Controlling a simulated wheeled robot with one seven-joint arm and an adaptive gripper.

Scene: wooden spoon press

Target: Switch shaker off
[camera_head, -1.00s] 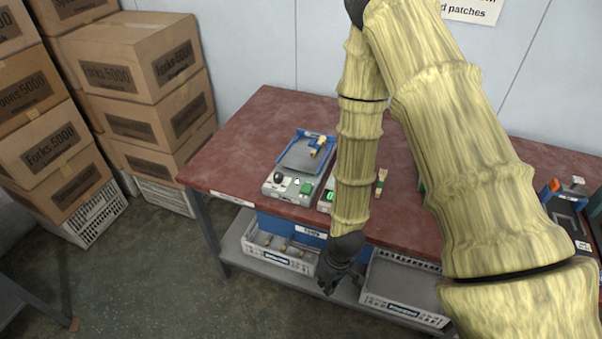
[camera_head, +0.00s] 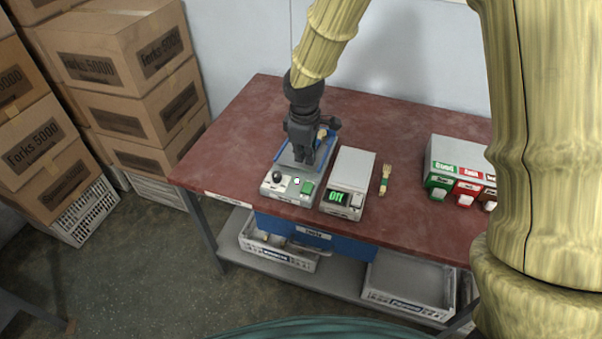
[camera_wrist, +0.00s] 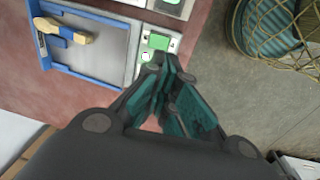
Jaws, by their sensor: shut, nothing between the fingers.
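The shaker (camera_head: 275,190) stands near the table's front edge, with a blue-edged tray at the back and a light control panel in front. The panel has a black knob (camera_head: 278,177), a small white spot (camera_head: 297,181) and a green square (camera_head: 307,188). My gripper (camera_head: 308,166) is shut and empty, pointing down over the shaker just behind the green square. In the wrist view, its fingertips (camera_wrist: 162,62) appear beside the green square (camera_wrist: 158,41); I cannot tell whether they touch. The knob is hidden there.
A white box with a green "Off" display (camera_head: 337,197) stands close right of the shaker. A wooden piece (camera_head: 384,180) lies beyond it. A dispenser with green and red labels (camera_head: 456,165) stands further right. Bare red tabletop (camera_head: 220,160) lies left.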

